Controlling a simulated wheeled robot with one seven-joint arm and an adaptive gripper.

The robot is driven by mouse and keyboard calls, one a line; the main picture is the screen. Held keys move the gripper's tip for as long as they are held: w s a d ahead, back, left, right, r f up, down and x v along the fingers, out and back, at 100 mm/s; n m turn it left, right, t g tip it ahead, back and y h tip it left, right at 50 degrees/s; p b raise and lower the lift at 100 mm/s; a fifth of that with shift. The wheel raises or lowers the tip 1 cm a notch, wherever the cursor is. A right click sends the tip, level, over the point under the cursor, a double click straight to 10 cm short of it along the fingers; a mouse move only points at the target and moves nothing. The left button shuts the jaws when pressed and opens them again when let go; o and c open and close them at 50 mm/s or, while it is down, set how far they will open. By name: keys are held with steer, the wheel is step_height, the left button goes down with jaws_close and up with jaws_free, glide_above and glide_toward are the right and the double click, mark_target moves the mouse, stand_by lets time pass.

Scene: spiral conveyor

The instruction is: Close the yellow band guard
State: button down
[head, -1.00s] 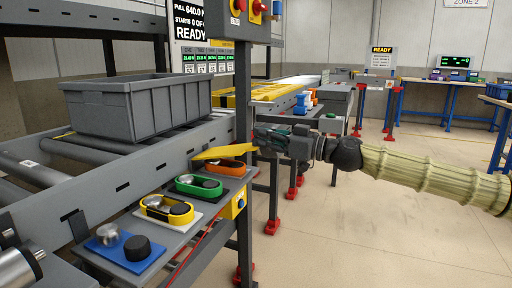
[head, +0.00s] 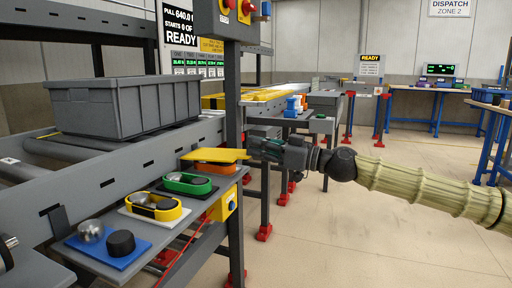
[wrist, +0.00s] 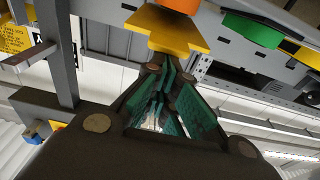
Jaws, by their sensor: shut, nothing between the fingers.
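A flat yellow plate (head: 215,155) sticks out over the orange band (head: 214,169) at the far end of the small shelf. A separate yellow band loop (head: 153,213) lies around two rollers on a white base nearer me. My gripper (head: 250,148) is shut and empty at the plate's right end. In the wrist view the yellow plate (wrist: 172,30) lies just beyond the shut fingertips (wrist: 165,72). I cannot tell whether they touch.
A green band (head: 188,183) and a blue base (head: 108,246) with bare rollers share the shelf (head: 75,258). A grey bin (head: 120,108) stands on the conveyor behind. A dark post (head: 234,80) rises beside my gripper.

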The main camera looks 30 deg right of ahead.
steer(key=shift+s+d+f+b, duration=0.1)
steer(key=shift+f+b, duration=0.35)
steer(key=shift+f, duration=0.25)
steer(key=shift+r, duration=0.15)
steer(key=f+p+v, duration=0.1)
steer(key=p+v, duration=0.7)
steer(key=v, duration=1.1)
steer(key=shift+p, duration=0.3)
stand_by(0.4)
